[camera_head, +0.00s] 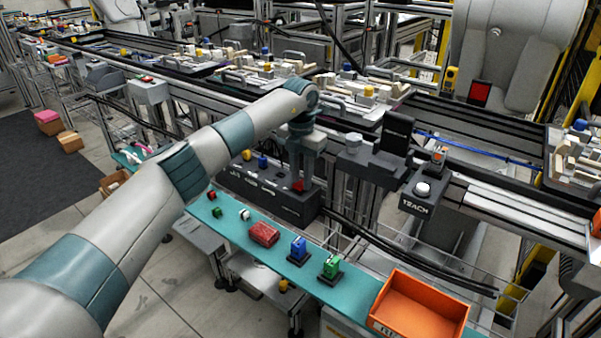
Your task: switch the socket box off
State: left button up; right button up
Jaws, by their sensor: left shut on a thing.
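The socket box (262,192) is a long dark box behind the teal shelf, below the conveyor frame. Coloured sockets show on its top at the left, and a red switch (298,186) shows near its right end. My left gripper (300,177) points down over the right end of the box, at the red switch. It is shut on the switch, though its fingers hide most of the contact. I cannot tell the switch's position. My right gripper is not in view.
The teal shelf (345,297) in front carries a red block (263,233), a blue piece (298,248), a green piece (330,266) and an orange bin (418,305). A TEACH box (418,205) and dark fixture (375,165) stand right of the socket box.

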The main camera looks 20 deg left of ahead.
aim_at(302, 183)
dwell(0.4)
pick_arm(q)
jog(key=o, duration=1.1)
jog(key=shift+w, duration=0.1)
jog(key=shift+c, duration=0.2)
jog(key=shift+r, duration=0.15)
notch_tip(302, 183, up, 17)
jog(key=shift+d, duration=0.1)
